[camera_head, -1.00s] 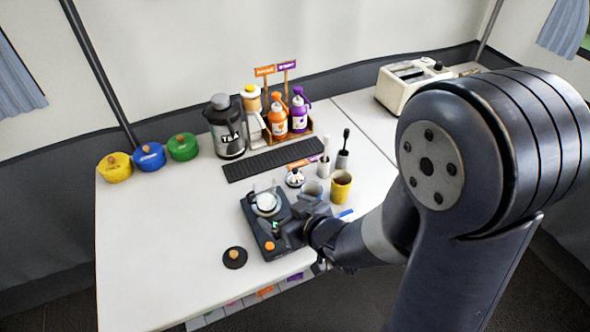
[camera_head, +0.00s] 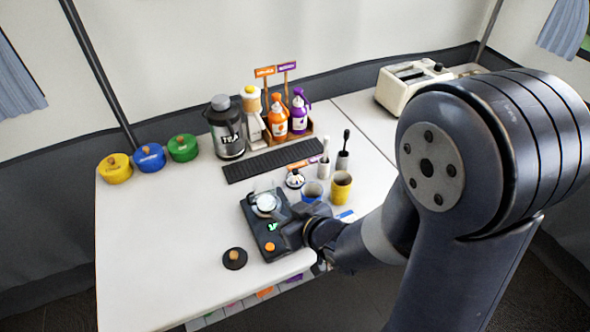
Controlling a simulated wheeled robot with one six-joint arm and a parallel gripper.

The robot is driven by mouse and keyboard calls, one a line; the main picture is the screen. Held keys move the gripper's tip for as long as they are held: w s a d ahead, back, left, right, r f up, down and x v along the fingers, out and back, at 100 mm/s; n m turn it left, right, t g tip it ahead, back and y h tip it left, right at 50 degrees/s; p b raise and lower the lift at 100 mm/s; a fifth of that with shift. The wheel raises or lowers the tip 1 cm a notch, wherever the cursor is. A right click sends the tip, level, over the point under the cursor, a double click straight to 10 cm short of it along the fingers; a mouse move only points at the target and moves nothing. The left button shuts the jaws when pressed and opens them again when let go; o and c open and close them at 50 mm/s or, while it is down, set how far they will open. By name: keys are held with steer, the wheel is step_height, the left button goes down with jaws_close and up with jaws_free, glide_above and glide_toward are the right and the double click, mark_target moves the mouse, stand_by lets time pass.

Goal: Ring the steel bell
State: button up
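A small silvery, rounded object on a dark base (camera_head: 295,179) stands behind the black device and left of the cups; it may be the steel bell, but it is too small to be sure. A shiny pale round piece (camera_head: 265,202) sits on top of the black device (camera_head: 262,228), which has a green lit mark and an orange button. My gripper (camera_head: 284,226) is low at the right side of this device, in front of the grey-blue cup (camera_head: 312,191). Its fingertips blend with the dark device, so its opening and any contact are unclear.
A yellow mug (camera_head: 341,187) and two brushes in holders stand close behind my gripper. A dark ribbed mat (camera_head: 275,160), a jug (camera_head: 226,128) and bottles are farther back.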

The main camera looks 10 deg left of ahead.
jaws_close()
stand_by(0.8)
